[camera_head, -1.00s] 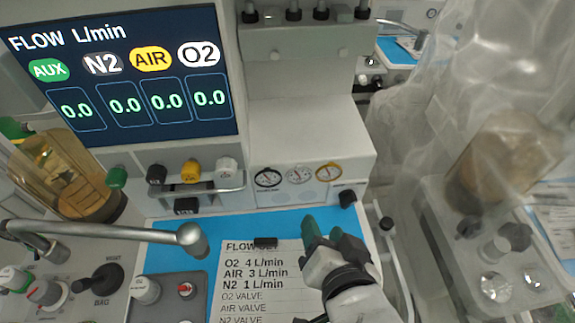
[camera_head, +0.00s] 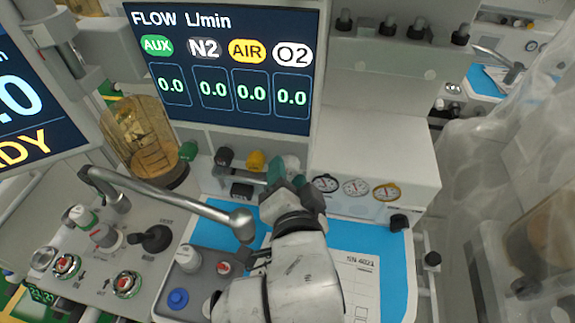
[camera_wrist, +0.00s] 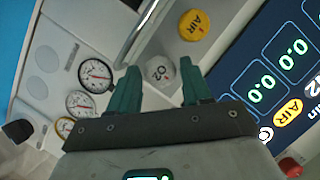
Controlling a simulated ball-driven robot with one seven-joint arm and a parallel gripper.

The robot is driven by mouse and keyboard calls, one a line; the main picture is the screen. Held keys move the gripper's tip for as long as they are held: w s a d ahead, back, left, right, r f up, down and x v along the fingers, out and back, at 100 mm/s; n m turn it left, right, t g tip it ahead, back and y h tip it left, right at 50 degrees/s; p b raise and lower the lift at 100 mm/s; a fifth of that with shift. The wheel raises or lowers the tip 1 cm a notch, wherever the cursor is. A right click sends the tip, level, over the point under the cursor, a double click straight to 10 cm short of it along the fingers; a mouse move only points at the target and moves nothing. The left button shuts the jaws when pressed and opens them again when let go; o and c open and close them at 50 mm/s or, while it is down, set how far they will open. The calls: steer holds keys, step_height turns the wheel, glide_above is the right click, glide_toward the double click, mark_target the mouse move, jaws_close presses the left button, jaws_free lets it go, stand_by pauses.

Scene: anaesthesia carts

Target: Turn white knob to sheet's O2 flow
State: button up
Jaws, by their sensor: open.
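The white O2 knob (camera_head: 292,162) is at the right end of the knob row below the flow display (camera_head: 225,68), partly hidden by my gripper. In the wrist view the white O2 knob (camera_wrist: 159,70) shows between the two green fingertips. My gripper (camera_wrist: 161,78) is open, its fingers on either side of the knob's outline. I cannot tell how deep the knob sits between them. In the head view my gripper (camera_head: 284,172) is at the knob row. The display reads 0.0 under O2. The flow sheet (camera_head: 357,285) is mostly hidden behind my arm.
A yellow AIR knob (camera_head: 255,161), a black knob (camera_head: 224,157) and a green knob (camera_head: 188,151) stand left of the O2 knob. A metal rail (camera_wrist: 141,32) runs close by. Round gauges (camera_head: 356,187) are at the right. A jointed metal arm (camera_head: 170,197) crosses the left.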

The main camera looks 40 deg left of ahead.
steer(key=shift+x, duration=1.15)
steer(key=shift+c, duration=0.3)
steer(key=c, duration=0.7)
steer(key=shift+p, duration=0.35)
